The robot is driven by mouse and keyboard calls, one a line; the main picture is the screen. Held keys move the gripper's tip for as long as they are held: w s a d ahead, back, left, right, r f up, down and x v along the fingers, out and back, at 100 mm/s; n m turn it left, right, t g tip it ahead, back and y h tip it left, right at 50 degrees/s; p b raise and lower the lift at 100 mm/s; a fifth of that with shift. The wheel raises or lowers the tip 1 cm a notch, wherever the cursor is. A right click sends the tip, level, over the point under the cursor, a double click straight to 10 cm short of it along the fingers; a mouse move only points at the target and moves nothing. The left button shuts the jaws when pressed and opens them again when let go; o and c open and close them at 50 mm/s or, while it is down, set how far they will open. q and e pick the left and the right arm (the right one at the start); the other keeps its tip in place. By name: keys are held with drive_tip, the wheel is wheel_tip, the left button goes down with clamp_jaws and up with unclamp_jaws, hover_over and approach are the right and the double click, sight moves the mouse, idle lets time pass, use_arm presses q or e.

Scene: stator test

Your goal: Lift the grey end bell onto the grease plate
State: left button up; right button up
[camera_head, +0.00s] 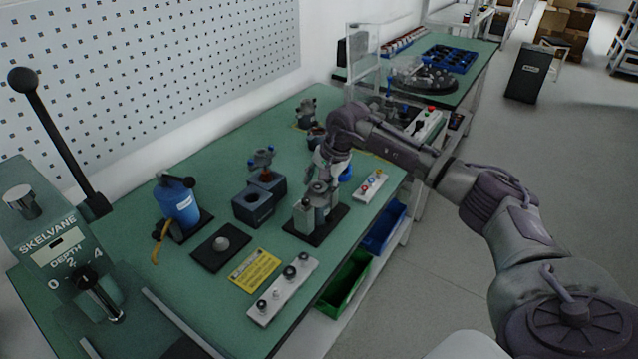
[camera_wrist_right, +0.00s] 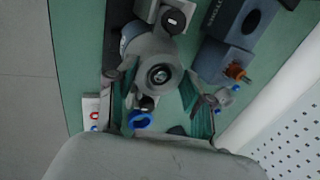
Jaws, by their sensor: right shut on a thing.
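The grey end bell (camera_wrist_right: 150,55), a round grey part with a dark central hole, sits between the fingers of my right gripper (camera_wrist_right: 163,92) in the right wrist view. The right gripper is shut on it. In the head view the gripper (camera_head: 326,170) is above a grey fixture (camera_head: 303,217) on a black base, and the wrist partly hides the held part. I cannot tell whether the part touches the fixture. My left gripper is not in view.
A dark blue block (camera_head: 253,205) and a blue bottle (camera_head: 178,203) stand left of the gripper. A yellow card (camera_head: 255,270) and a white strip with knobs (camera_head: 283,291) lie in front. A grey lever press (camera_head: 60,255) stands at far left. Blue and green bins hang at the table's right edge.

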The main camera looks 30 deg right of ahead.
drive_tip(key=shift+r, duration=0.55)
drive_tip(key=shift+c, duration=0.6)
drive_tip(key=shift+r+p, duration=1.45)
drive_tip(key=shift+r, duration=0.9)
drive_tip(key=shift+f, duration=0.1)
